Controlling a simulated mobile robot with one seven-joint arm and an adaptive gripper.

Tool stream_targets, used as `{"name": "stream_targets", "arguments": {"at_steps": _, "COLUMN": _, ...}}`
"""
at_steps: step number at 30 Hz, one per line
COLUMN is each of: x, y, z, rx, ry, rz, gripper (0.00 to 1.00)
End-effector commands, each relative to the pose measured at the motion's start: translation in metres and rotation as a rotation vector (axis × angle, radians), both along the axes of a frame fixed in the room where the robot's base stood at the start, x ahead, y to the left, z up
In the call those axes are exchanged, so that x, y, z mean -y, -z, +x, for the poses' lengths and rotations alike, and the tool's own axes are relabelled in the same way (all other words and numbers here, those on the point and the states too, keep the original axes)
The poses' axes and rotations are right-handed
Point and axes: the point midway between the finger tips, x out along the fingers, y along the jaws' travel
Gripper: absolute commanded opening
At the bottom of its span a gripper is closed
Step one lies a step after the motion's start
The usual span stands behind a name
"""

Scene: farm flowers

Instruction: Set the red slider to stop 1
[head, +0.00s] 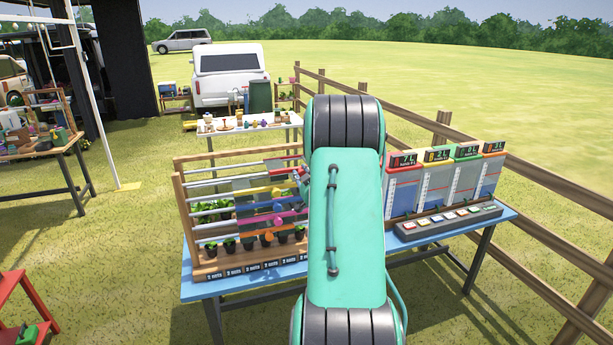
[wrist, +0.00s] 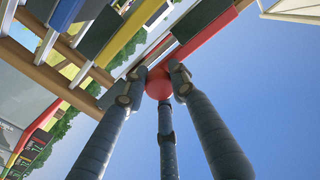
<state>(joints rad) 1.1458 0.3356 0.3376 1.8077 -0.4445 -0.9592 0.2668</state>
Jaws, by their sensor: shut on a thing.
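In the wrist view the red slider's round red knob (wrist: 159,82) sits among the three dark fingers of my gripper (wrist: 158,90), which is shut on it. The slider's red bar (wrist: 207,32) runs from behind the knob to the upper right. In the head view my gripper (head: 303,179) is at the right end of the wooden slider rack (head: 181,212), mostly hidden by my green arm. The red slider is largely hidden there too. I cannot tell which stop it is at.
The rack stands on a blue table (head: 200,291), with several coloured sliders on rods and small potted plants (head: 247,243) below. Panels with a row of buttons (head: 448,218) stand to the right. A wooden fence (head: 440,128) runs behind. Open air surrounds the gripper's underside.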

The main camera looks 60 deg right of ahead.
Motion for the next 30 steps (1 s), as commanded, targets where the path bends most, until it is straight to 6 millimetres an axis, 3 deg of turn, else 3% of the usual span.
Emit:
{"name": "stream_targets", "arguments": {"at_steps": 8, "x": -0.046, "y": 0.004, "z": 0.045, "rx": 0.001, "ry": -0.006, "rz": 0.001, "gripper": 0.00}}
{"name": "stream_targets", "arguments": {"at_steps": 30, "x": -0.197, "y": 0.005, "z": 0.195, "rx": -0.003, "ry": -0.006, "rz": 0.003, "gripper": 0.00}}
